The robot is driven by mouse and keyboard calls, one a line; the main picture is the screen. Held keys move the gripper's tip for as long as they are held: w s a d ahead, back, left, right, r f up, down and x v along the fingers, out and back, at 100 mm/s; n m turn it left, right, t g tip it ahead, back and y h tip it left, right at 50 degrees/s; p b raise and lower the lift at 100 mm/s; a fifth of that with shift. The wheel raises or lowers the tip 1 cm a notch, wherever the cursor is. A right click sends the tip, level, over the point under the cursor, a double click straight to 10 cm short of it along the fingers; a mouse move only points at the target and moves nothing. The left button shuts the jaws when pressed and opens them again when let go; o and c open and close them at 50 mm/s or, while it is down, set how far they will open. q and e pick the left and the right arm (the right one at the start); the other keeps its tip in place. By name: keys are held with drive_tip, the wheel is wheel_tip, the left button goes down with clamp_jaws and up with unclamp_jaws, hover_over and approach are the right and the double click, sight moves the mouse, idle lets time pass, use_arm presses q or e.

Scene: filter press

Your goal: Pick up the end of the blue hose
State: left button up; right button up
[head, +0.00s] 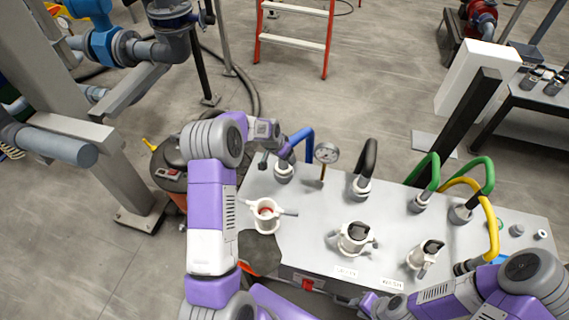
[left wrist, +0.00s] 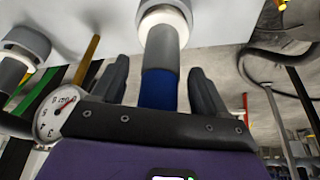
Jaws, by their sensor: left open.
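The blue hose (head: 300,138) arches at the back left of the grey worktop, and its end runs into a grey and white coupling (head: 284,170) there. My left gripper (left wrist: 158,66) is open in the left wrist view. Its two dark fingers stand on either side of the blue hose end (left wrist: 158,90) and its grey sleeve, with visible gaps on both sides. In the head view the left arm's wrist hides part of the hose. My right gripper (head: 374,304) is low at the front edge of the worktop, away from the hose; its jaws are unclear.
A pressure gauge (head: 326,153) stands just right of the blue hose. A black hose (head: 368,158), green hoses (head: 487,175) and a yellow hose (head: 492,222) rise farther right. White-collared ports (head: 266,211) sit nearer the front. A dark drum (head: 168,165) stands left of the worktop.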

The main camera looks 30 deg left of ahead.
use_arm(q)
drive_tip(key=shift+w+f, duration=0.1)
drive_tip(key=shift+f, duration=0.1)
drive_tip(key=c, duration=1.4)
